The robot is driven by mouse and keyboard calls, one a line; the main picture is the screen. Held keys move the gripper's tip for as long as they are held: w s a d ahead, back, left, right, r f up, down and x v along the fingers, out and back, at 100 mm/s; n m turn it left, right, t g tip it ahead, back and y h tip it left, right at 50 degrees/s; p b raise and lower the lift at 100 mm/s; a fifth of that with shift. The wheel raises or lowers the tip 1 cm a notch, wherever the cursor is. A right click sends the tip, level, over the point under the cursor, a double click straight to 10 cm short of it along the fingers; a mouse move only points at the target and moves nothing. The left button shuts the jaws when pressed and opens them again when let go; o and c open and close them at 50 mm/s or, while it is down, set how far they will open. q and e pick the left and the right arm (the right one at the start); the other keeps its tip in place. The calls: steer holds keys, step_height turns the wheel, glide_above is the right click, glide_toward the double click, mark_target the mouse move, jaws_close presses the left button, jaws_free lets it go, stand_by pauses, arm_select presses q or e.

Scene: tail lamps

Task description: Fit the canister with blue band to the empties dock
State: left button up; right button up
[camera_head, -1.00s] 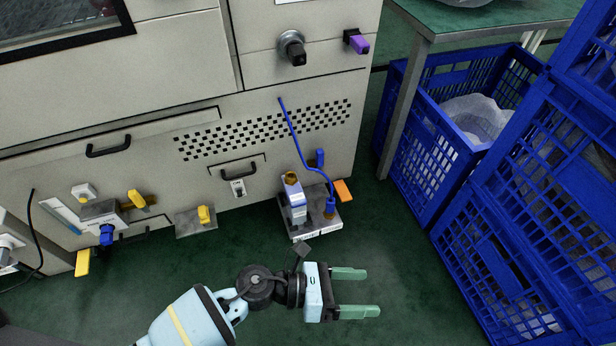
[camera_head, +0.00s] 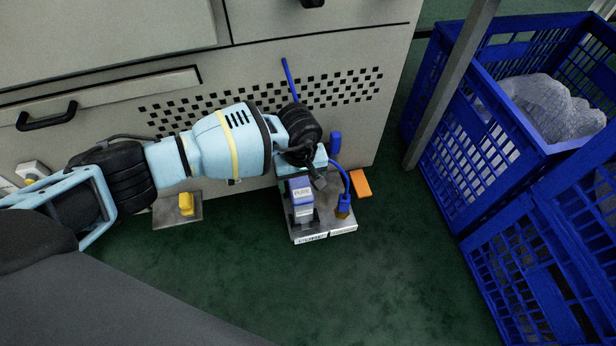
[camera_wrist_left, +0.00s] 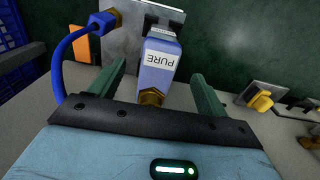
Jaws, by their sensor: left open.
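A canister (camera_head: 302,198) with a blue-violet band and a white PURE label stands on a light grey dock plate (camera_head: 343,225) by the machine's base. In the left wrist view the canister (camera_wrist_left: 159,62) ends in a brass fitting towards my palm. My left gripper (camera_head: 304,172) is over the canister. Its open green fingers (camera_wrist_left: 159,82) lie on either side of the canister, with visible gaps. A plate with a yellow handle (camera_head: 186,205) sits to the left; I cannot tell whether it is the empties dock. My right gripper is not in view.
A blue hose with a connector (camera_head: 344,203) stands on the plate just right of the canister. An orange tab (camera_head: 361,181) is behind it. Blue crates (camera_head: 490,150) stand at the right, beside a grey table leg (camera_head: 450,85). The green floor in front is clear.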

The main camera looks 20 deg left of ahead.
mark_target(301, 190)
arm_select(q)
steer(key=shift+w+a+f, duration=0.1)
steer(key=shift+w+f, duration=0.05)
steer(key=shift+f, duration=0.2)
steer(key=shift+r, duration=0.1)
steer(key=shift+f+b, duration=0.3)
steer(key=shift+f, duration=0.3)
step_height(301, 190, down, 6)
steer(key=shift+r+b, duration=0.15)
steer(key=shift+b, duration=1)
steer(key=shift+f, duration=0.5)
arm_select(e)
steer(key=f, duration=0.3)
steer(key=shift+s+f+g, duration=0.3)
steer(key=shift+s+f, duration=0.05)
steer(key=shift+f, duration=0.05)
arm_select(q)
steer(key=shift+c, duration=0.3)
